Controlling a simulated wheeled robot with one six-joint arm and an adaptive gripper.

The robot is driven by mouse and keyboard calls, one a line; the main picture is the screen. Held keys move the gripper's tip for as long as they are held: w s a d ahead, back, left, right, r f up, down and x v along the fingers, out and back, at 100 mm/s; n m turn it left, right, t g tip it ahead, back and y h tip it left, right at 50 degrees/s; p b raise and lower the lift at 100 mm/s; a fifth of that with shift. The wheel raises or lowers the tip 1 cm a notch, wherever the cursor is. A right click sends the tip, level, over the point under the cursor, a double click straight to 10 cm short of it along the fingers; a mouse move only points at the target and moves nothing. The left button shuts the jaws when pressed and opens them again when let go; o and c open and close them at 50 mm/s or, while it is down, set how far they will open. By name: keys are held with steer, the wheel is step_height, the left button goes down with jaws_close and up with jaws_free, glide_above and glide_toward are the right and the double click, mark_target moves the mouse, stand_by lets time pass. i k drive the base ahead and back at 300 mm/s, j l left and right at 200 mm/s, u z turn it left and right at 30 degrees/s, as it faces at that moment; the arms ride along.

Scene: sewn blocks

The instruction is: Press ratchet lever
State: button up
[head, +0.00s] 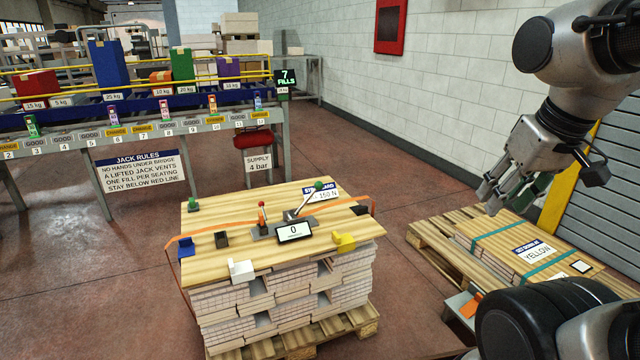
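The ratchet lever (303,201) is a light metal bar with a green knob (318,185) at its upper end. It slants up to the right from a ratchet on the wooden board (215,222) on top of a brick stack. A small display (293,231) in front of it reads 0. An orange strap (190,235) runs around the stack. My gripper (492,200) hangs in the air to the right of the stack, well apart from the lever, with its fingers pointing down. The finger gap is not clear from this angle.
A small orange-topped item (262,214) stands left of the lever. A strapped pallet load (515,250) is below my gripper. A conveyor (140,130) stands behind.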

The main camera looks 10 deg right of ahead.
mark_target(319, 185)
steer(key=i+l, duration=0.15)
steer(key=i, duration=0.25)
steer(key=i+l, duration=0.15)
steer(key=i, duration=0.25)
steer(key=i+l, duration=0.15)
steer(key=i, duration=0.25)
